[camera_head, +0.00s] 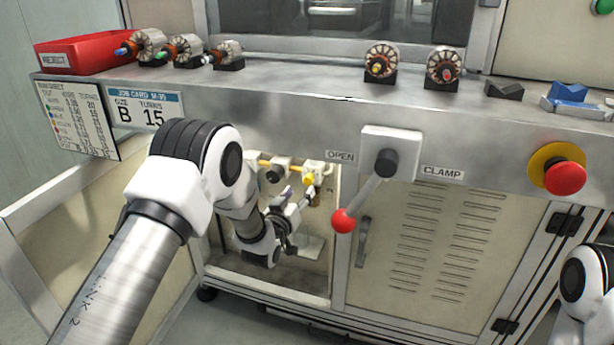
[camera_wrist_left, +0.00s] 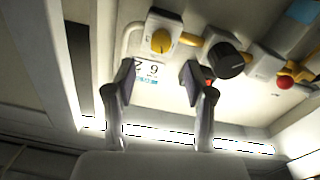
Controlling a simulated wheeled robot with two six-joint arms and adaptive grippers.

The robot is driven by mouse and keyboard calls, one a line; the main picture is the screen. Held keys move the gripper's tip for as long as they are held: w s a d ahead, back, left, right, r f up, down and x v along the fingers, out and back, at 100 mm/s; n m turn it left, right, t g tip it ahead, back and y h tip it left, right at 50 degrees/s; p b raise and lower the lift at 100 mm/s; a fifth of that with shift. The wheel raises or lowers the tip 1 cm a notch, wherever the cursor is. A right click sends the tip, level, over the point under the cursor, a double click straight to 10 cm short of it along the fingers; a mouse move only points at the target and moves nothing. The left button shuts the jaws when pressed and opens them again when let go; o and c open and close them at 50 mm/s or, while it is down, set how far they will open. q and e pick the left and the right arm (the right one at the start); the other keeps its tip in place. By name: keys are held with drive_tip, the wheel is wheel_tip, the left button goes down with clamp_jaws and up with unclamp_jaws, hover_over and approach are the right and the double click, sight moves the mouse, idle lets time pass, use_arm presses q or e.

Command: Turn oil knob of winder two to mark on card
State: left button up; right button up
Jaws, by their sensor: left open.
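In the left wrist view a yellow knob (camera_wrist_left: 161,41) on a pale housing sits just beyond my left gripper (camera_wrist_left: 158,82). A dark knob (camera_wrist_left: 224,62) is to its right, with a red knob (camera_wrist_left: 285,82) farther right. A small label with numbers (camera_wrist_left: 148,70) shows between my fingers. My open left gripper (camera_head: 298,200) also shows in the head view, reaching into the open bay below the bench, near the yellow knob (camera_head: 309,178) and dark knob (camera_head: 275,174). A job card (camera_head: 145,108) reads size B, turns 15. I cannot tell which knob is the oil knob. My right gripper is out of view.
A chart card (camera_head: 78,115) hangs beside the job card. A lever with a red ball (camera_head: 343,220) stands out right of the bay, between OPEN and CLAMP labels. A red emergency button (camera_head: 565,177) is farther right. A red reject tray (camera_head: 85,55) and several armatures stand on the bench.

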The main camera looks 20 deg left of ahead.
sight(307, 182)
use_arm(q)
drive_tip(key=w, duration=0.2)
drive_tip(key=w+b, duration=0.1)
drive_tip(key=w, duration=0.3)
drive_tip(key=shift+w+d+f+b, duration=0.1)
drive_tip(key=shift+d+f+b, duration=0.1)
drive_tip(key=shift+f+b, duration=0.15)
drive_tip(key=shift+w, duration=0.4)
drive_tip(key=shift+r, duration=0.1)
drive_tip(key=shift+c, duration=0.4)
clamp_jaws()
